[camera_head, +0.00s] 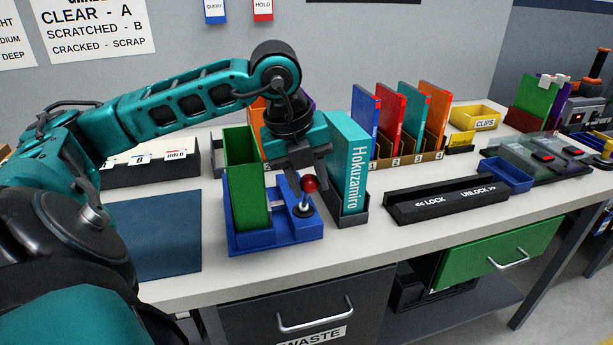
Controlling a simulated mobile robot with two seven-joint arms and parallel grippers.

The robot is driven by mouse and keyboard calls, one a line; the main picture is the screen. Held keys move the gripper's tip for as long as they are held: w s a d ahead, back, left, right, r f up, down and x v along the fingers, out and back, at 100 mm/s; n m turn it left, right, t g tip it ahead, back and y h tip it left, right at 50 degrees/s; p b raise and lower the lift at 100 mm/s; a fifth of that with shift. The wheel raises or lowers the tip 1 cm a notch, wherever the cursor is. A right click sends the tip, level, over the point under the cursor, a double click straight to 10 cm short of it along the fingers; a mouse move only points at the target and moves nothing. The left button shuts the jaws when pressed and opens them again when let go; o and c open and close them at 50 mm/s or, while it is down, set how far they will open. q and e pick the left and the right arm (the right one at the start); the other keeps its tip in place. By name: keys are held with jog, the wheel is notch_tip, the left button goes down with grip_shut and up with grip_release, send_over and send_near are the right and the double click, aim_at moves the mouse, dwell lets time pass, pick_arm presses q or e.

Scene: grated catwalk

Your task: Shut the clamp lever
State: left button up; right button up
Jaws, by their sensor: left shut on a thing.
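The clamp lever (306,200) is a short metal stick with a red ball knob. It stands close to upright at the right front of a blue clamp fixture (275,241) on the bench. A tall green case (247,190) stands in the fixture, to the left of the lever. My left gripper (310,172) comes down from above and is shut on the clamp lever at its red knob. The fingertips are partly hidden by the gripper body. My right gripper is not in view.
A teal box marked Hokuzamiro (350,160) stands in a grey holder just right of the lever. A black LOCK/UNLOCK tray (440,202) lies farther right. Colored binders (390,120) stand in a rack behind. A blue mat (155,235) lies left.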

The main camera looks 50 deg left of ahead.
pick_arm(q)
jog(key=shift+s+d+f, duration=0.15)
jog(key=shift+d+f, duration=0.1)
jog(key=shift+d, duration=0.1)
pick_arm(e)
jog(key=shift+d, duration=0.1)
pick_arm(q)
jog(key=o, duration=1)
jog(key=shift+a+r, duration=0.1)
jog(key=p+v, duration=0.3)
jog(key=v, duration=0.9)
jog(key=shift+r, duration=0.45)
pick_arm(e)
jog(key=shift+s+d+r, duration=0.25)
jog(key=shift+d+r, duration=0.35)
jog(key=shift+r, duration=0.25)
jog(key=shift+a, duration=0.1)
